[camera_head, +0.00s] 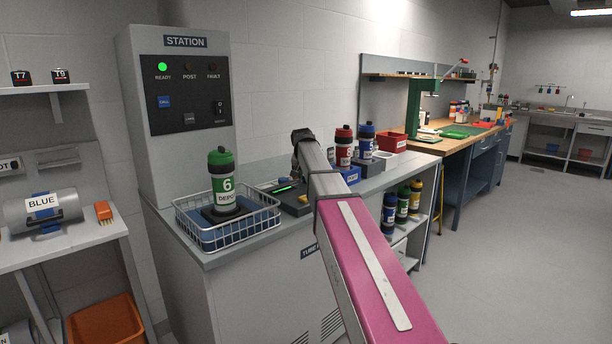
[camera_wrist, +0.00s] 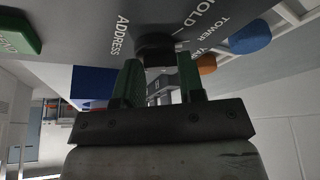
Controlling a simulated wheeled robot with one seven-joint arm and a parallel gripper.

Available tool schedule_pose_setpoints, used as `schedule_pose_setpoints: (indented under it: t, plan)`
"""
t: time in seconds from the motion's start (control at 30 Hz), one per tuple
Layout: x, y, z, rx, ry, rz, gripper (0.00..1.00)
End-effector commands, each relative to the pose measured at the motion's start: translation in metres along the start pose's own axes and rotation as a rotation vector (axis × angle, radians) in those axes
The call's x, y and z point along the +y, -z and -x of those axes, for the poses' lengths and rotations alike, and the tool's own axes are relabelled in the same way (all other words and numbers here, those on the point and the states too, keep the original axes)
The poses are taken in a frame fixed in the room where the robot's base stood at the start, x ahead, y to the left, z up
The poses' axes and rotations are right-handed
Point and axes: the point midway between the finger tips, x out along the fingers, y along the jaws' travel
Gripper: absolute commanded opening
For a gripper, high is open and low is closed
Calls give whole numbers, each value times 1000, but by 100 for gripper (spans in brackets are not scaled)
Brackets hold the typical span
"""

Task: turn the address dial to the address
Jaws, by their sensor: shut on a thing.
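The black address dial (camera_wrist: 155,43) shows at the top middle of the wrist view, on a grey panel lettered ADDRESS, HOLD and TOWER. A further word there is partly hidden. My gripper (camera_wrist: 160,64) has its two green fingers shut on the dial, one on each side. Which word the dial points at is not clear. In the head view my arm covers the gripper and dial. Part of the control panel (camera_head: 296,207) with a lit green strip shows just left of my arm. A green-capped canister (camera_head: 224,185) marked 6 stands upright in the wire basket (camera_head: 245,235).
The station cabinet (camera_head: 180,110) rises behind the basket, its READY light green. A red canister (camera_head: 344,147) and a blue canister (camera_head: 366,140) stand right of my arm. Several canisters sit on a lower shelf. A side bench (camera_head: 55,258) is at left; the floor at right is clear.

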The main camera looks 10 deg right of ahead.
Motion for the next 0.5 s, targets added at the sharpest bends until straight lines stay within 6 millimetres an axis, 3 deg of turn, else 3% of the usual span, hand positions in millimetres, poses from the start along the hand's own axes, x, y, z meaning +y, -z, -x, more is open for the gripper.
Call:
schedule_pose_setpoints:
  t: [0.33,0.37,0.4,0.5]
  plan:
    - [-3,1,-4,-2,6,-2,12]
    - [-3,1,-4,-2,6,-2,43]
    - [-3,1,-4,-2,6,-2,56]
    - [-2,1,-4,-2,4,-3,60]
